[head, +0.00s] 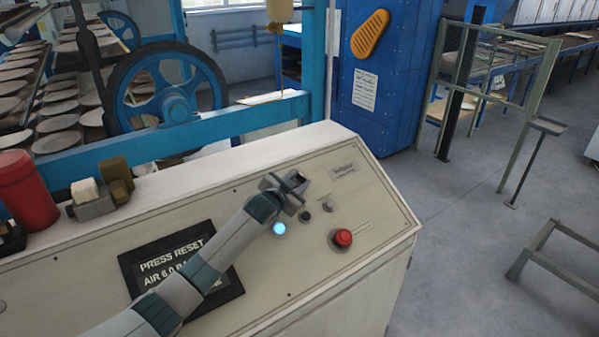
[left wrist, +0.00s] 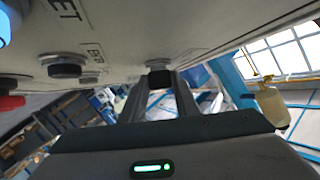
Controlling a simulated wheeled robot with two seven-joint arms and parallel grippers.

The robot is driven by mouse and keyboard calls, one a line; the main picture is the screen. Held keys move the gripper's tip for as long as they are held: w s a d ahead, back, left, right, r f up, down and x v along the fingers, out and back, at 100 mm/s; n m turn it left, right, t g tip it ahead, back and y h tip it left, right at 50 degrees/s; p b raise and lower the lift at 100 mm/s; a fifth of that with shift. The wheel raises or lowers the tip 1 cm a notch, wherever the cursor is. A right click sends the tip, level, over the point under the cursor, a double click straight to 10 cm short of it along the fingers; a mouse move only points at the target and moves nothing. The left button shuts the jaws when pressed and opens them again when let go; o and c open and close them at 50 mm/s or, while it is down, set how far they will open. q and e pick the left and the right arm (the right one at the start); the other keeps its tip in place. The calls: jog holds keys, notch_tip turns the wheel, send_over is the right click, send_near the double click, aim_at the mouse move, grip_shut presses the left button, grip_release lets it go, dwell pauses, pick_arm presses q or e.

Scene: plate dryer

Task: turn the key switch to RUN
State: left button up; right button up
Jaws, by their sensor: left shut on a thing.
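My left gripper (head: 296,184) is at the upper right of the cream control panel (head: 373,193), just below a small label plate. In the left wrist view my left gripper (left wrist: 160,82) is shut on a small dark knob on the panel face, which I take as the key switch (left wrist: 160,76). The fingers stand on either side of it. In the head view the gripper hides the switch, and its position marks cannot be read. My right gripper is not in view.
Beside the gripper are a lit blue button (head: 279,228), a black knob (head: 328,205) and a red mushroom button (head: 342,238). A display (head: 180,262) reads "PRESS RESET" and "AIR 6.0 BA", partly covered by my left arm. A red cylinder (head: 25,189) stands on the panel's upper left.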

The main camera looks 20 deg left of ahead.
pick_arm(q)
jog(key=shift+w+a+r+m+g+h, duration=0.1)
jog(key=shift+a+r+m+g+h, duration=0.2)
jog(key=shift+m+h, duration=0.25)
jog(key=shift+f+m+g+h, duration=0.1)
jog(key=shift+m+g+h, duration=0.2)
jog(key=shift+m+h, duration=0.15)
jog(key=shift+w+m+g+h+b, duration=0.1)
jog(key=shift+m+g+h+b, duration=0.65)
jog(key=shift+m+b, duration=0.3)
jog(key=o, duration=1)
jog(key=shift+o, duration=0.2)
